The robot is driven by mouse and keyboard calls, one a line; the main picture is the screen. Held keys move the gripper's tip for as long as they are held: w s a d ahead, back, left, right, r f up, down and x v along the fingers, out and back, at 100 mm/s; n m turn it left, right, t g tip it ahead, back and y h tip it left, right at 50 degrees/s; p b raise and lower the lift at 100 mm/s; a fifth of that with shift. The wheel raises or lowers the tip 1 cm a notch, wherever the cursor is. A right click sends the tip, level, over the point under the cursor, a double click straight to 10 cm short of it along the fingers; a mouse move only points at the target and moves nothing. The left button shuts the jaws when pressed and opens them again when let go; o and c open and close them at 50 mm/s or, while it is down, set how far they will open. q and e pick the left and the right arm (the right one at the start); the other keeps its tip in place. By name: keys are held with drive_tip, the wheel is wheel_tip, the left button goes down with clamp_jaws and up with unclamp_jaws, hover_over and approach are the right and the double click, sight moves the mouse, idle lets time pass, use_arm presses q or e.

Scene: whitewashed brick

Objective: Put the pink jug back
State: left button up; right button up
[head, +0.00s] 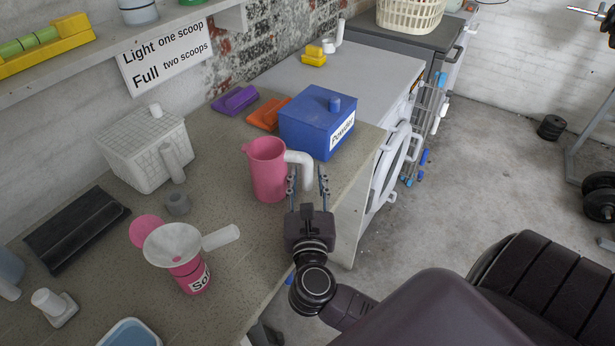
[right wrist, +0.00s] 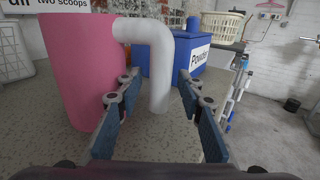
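The pink jug (head: 267,172) with a white handle (head: 303,168) stands upright on the speckled counter (head: 225,225), near its right edge. My right gripper (head: 307,179) is open at the handle side of the jug. In the right wrist view, the white handle (right wrist: 158,75) shows between the two spread fingers, with a gap on the right; the pink body (right wrist: 78,75) is left of the left finger. My left gripper is not in view.
A blue powder box (head: 315,120) stands just behind the jug, with orange and purple pieces beside it. A pink bottle labelled "So…" (head: 190,275) with a funnel (head: 172,243) stands nearer. A white basket-like box (head: 147,150) is left. A shelf (head: 60,53) overhangs the upper left.

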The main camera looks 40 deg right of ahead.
drive_tip(key=shift+r, duration=0.1)
drive_tip(key=shift+s+a, duration=0.1)
drive_tip(key=b+v, duration=0.2)
drive_tip(key=v, duration=0.8)
drive_tip(key=shift+s+a+b, duration=0.25)
drive_tip(key=shift+s+b, duration=0.05)
drive_tip(key=shift+b, duration=0.05)
drive_tip(key=shift+s+a+r, duration=0.1)
drive_tip(key=shift+s+a, duration=0.2)
drive_tip(key=shift+s, duration=0.15)
